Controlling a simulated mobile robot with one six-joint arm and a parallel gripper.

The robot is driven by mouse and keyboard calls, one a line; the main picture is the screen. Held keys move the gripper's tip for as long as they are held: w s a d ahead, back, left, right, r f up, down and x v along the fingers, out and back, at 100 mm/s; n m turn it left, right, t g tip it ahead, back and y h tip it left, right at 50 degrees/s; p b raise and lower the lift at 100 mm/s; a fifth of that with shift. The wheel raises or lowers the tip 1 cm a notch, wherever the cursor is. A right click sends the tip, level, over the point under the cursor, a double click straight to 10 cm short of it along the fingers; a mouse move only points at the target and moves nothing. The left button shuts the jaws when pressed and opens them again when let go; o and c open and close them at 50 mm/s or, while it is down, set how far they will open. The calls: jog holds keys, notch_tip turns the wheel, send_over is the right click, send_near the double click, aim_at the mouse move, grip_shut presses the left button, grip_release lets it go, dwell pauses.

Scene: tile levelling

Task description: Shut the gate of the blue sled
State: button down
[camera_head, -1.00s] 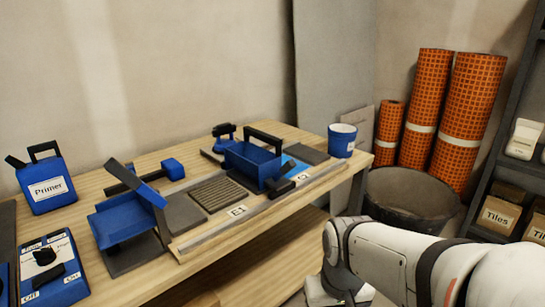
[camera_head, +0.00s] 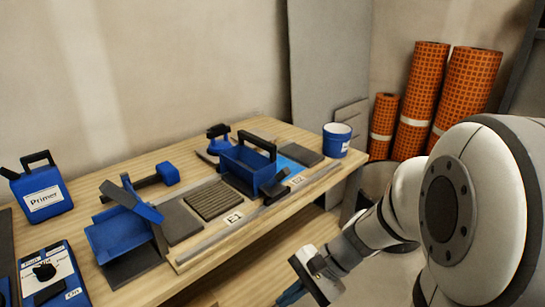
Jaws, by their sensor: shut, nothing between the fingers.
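A blue open-topped box with a black handle (camera_head: 248,166), which looks like the blue sled, sits on the bench around the middle of the tile row. A small dark piece (camera_head: 274,189) is at its front right end; I cannot tell for sure whether this is the gate or how far it stands open. My gripper (camera_head: 296,291) is shut and empty, low at the bottom of the view in front of the bench, well apart from the sled. Its fingertips are small and hard to make out.
A blue tray with a tilted flap (camera_head: 120,232) stands at the bench's left. A metal rail (camera_head: 215,238) runs along the front edge, beside grey tiles (camera_head: 180,221). A blue bucket (camera_head: 336,140) is at the right end. Orange rolls (camera_head: 424,95) stand beyond.

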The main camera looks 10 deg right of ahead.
jog(key=w+d+r+m+t+y+p, duration=0.1)
jog(key=w+d+r+m+t+p, duration=0.5)
jog(key=w+d+m+t, duration=0.7)
notch_tip(320, 180, up, 2)
jog(key=w+m+t, duration=0.1)
jog(key=m, duration=0.4)
jog(key=shift+w+d, duration=0.35)
jog(key=shift+w, duration=0.05)
jog(key=b, duration=0.2)
send_near(278, 178)
notch_tip(278, 178, down, 4)
jog(key=w, duration=0.3)
jog(key=shift+w+a+r, duration=0.4)
jog(key=shift+a+r, duration=0.1)
jog(key=shift+r, duration=0.15)
jog(key=shift+w+a+r, duration=0.45)
jog(key=shift+a+r, duration=0.05)
jog(key=shift+r, duration=0.2)
